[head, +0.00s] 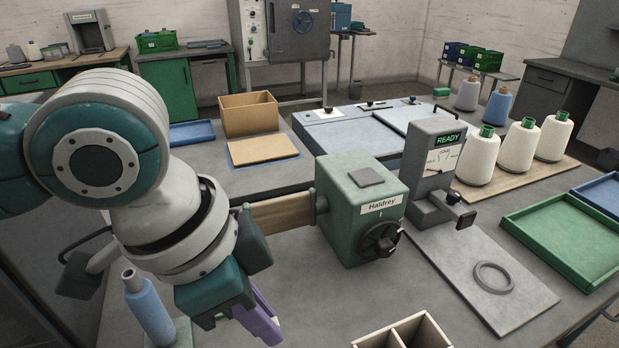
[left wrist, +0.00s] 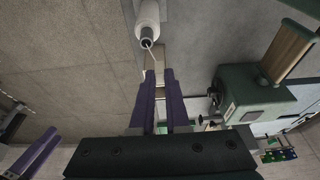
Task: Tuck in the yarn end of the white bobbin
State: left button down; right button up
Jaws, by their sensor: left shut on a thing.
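The white bobbin (left wrist: 147,18) shows at the top of the left wrist view, with its dark-cored end facing the fingers. A thin pale yarn end (left wrist: 152,51) runs from that end toward my left gripper's purple fingertips (left wrist: 159,74). My left gripper (head: 262,322) is low at the left in the head view, close to the table, and is shut on the yarn end. The pinch point itself is too small to make out. The white bobbin is not clearly visible in the head view. A purple finger, seemingly of my right gripper (left wrist: 36,152), shows at lower left in the wrist view.
A blue bobbin (head: 150,308) stands close to my left arm. The green Haldrey winder (head: 350,210) is right of my gripper. A divided wooden box (head: 437,330) is at the front. White cones (head: 518,145) and a green tray (head: 565,240) are at the right.

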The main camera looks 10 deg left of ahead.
pick_arm(q)
jog(key=shift+s+r+p, duration=0.2)
jog(key=shift+s+p, duration=0.05)
jog(key=shift+s, duration=0.25)
jog(key=shift+s+r+p, duration=0.2)
jog(key=shift+s+p, duration=0.05)
jog(key=shift+s, duration=0.25)
jog(key=shift+s+f, duration=0.1)
jog(key=shift+f, duration=0.15)
notch_tip(320, 180, down, 4)
jog(key=b, duration=0.5)
jog(key=shift+r, duration=0.25)
pick_arm(e)
jog(key=f, duration=0.2)
jog(key=shift+s+f, duration=0.35)
jog(key=shift+f, duration=0.05)
pick_arm(q)
jog(key=shift+f, duration=0.3)
pick_arm(e)
jog(key=shift+a+r, duration=0.1)
jog(key=shift+r, duration=0.1)
pick_arm(q)
jog(key=shift+f+p, duration=0.2)
jog(key=shift+p, duration=0.5)
pick_arm(e)
jog(key=shift+r, duration=0.6)
pick_arm(q)
jog(key=shift+c, duration=1.8)
grip_release()
